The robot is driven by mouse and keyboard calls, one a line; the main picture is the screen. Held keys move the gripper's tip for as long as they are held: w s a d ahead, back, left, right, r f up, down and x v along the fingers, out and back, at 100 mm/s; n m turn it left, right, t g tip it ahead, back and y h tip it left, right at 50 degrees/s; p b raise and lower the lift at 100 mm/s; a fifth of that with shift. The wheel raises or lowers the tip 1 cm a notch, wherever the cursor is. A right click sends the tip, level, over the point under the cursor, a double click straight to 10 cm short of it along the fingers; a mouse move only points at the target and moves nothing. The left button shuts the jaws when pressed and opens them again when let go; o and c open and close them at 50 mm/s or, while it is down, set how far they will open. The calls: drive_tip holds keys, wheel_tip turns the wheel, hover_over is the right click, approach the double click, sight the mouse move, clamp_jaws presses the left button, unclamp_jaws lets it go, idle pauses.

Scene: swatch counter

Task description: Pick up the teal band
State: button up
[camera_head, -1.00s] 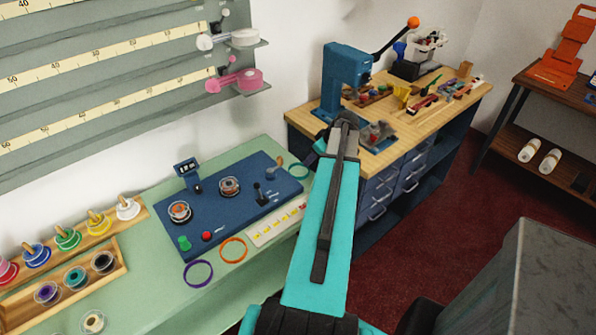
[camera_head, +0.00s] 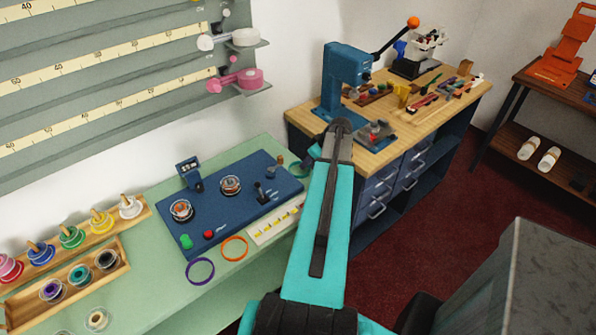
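The teal band (camera_head: 297,170) lies on the green counter at its right end, beside the blue panel. Only its left part shows; my arm covers the rest. My arm reaches out from the bottom of the picture, its far end over the gap between the counter and the wooden bench.
The blue panel (camera_head: 230,205) carries a small display, spools and knobs. A purple band (camera_head: 188,278) and an orange band (camera_head: 222,250) lie in front of it. Racks of coloured spools (camera_head: 70,237) stand at left. A blue press (camera_head: 343,80) stands on the wooden bench.

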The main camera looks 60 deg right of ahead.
clamp_jaws()
drive_tip(key=shift+r, duration=0.15)
idle(0.4)
drive_tip(key=shift+r+b, duration=1)
drive_tip(key=shift+r, duration=0.45)
drive_tip(key=s+a+b, duration=0.1)
drive_tip(key=s+a, duration=0.1)
drive_tip(key=s, duration=0.3)
drive_tip(key=s+a+r+b, duration=0.1)
drive_tip(key=s+a+b, duration=0.1)
drive_tip(key=s, duration=0.2)
drive_tip(key=s+a+b, duration=0.1)
drive_tip(key=s+a, duration=0.1)
drive_tip(key=s, duration=0.3)
drive_tip(key=shift+s+a+r+b, duration=0.3)
drive_tip(key=shift+a+r+b, duration=0.05)
drive_tip(key=shift+r+b, duration=0.05)
drive_tip(key=shift+s, duration=0.1)
